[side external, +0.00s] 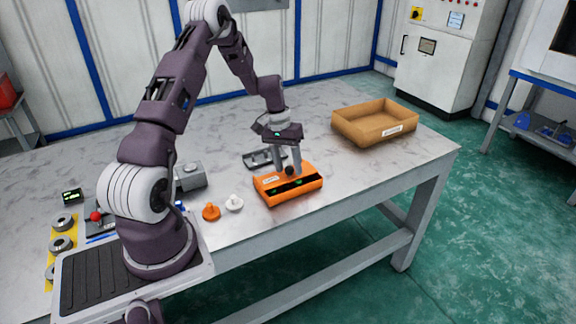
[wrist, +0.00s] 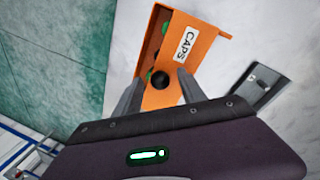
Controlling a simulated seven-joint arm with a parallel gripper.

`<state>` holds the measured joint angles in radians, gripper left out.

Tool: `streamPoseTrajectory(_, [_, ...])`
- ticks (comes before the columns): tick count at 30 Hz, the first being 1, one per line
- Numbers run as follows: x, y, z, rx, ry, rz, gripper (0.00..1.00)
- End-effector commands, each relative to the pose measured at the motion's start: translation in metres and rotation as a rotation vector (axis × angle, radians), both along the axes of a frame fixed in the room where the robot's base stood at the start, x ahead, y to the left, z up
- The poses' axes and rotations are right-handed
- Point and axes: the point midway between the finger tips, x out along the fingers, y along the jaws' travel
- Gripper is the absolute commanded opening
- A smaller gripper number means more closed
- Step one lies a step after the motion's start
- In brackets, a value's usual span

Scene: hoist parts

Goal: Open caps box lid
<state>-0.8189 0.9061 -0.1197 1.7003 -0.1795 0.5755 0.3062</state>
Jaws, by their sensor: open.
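The orange caps box (side external: 272,196) sits on the table below my gripper (side external: 288,170). In the wrist view the box (wrist: 203,45) bears a white CAPS label (wrist: 186,44). Its top is partly open: a dark gap with green pieces (wrist: 150,55) shows beside the orange lid (wrist: 165,97). A round black knob (wrist: 160,80) is on the lid. My gripper is open, and in the wrist view its fingers (wrist: 159,77) stand on either side of the knob. I cannot tell whether they touch it.
A dark grey tray (side external: 262,159) lies behind the box. A white cap (side external: 234,204) and an orange cap (side external: 211,212) stand to its left, near the front edge. A cardboard bin (side external: 350,133) is at the back right. The table right of the box is clear.

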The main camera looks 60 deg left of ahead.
Motion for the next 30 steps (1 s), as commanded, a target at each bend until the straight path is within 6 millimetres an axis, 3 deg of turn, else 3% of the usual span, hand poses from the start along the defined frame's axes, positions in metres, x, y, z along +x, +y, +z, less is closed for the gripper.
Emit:
streamPoseTrajectory(7, [0.0002,-0.0004,-0.0022,0.000,0.000,-0.001,0.48])
streamPoseTrajectory(12, [0.0000,-0.0003,-0.0020,0.001,0.000,-0.001,0.15])
streamPoseTrajectory(15, [0.0000,-0.0003,-0.0019,0.001,0.000,-0.001,0.00])
streamPoseTrajectory(30, [0.0000,-0.0001,-0.0016,0.001,0.000,-0.001,0.00])
